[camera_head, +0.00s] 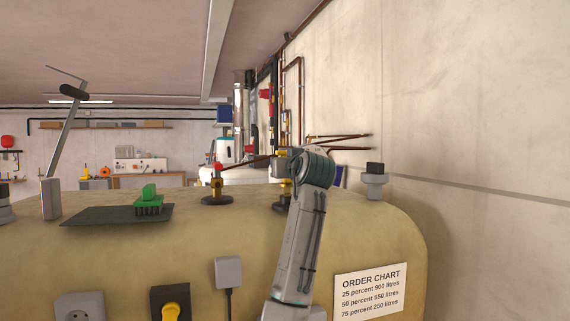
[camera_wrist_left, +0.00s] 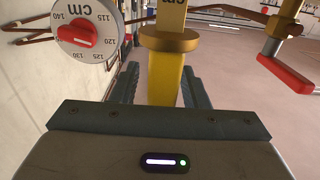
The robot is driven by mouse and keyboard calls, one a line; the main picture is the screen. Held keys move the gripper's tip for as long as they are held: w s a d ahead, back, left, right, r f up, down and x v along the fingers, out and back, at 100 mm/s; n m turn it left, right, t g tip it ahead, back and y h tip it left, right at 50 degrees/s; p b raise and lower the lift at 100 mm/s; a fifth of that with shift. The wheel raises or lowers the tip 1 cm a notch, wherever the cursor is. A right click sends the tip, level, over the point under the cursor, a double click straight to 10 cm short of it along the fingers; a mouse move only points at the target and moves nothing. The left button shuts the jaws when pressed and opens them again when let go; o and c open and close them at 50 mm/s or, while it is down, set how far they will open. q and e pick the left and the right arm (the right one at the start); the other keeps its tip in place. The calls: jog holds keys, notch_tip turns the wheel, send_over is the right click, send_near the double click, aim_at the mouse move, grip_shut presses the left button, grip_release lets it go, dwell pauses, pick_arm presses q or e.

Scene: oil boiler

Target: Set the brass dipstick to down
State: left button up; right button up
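The brass dipstick (camera_wrist_left: 166,80) is a flat yellow strip with cm markings and a wider brass collar (camera_wrist_left: 168,40) in the left wrist view. In the head view, its brass upper part (camera_head: 280,165) shows just left of my arm; the rest is partly hidden. My left gripper (camera_wrist_left: 160,88) points at the strip, with one finger on each side. A gap shows between the left finger and the strip, so the gripper looks open around it. In the head view the fingers are hidden behind my wrist. My right gripper is not in view.
A tan tank (camera_head: 120,250) carries a red-handled brass fitting (camera_head: 217,185), a green brush (camera_head: 149,200) on a dark mat (camera_head: 100,215), a tilted lever (camera_head: 66,135) and a grey fitting (camera_head: 375,182). A red-knobbed dial (camera_wrist_left: 84,33) and red handle (camera_wrist_left: 287,75) flank my gripper.

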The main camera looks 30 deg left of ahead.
pick_arm(q)
jog(key=shift+s+r, duration=0.1)
jog(key=shift+r, duration=0.05)
jog(key=shift+s+d+b, duration=0.3)
jog(key=shift+d+b, duration=0.05)
jog(key=shift+d, duration=0.05)
jog(key=b+v, duration=0.3)
jog(key=v, duration=0.7)
jog(key=shift+b, duration=0.35)
jog(key=shift+a, duration=0.15)
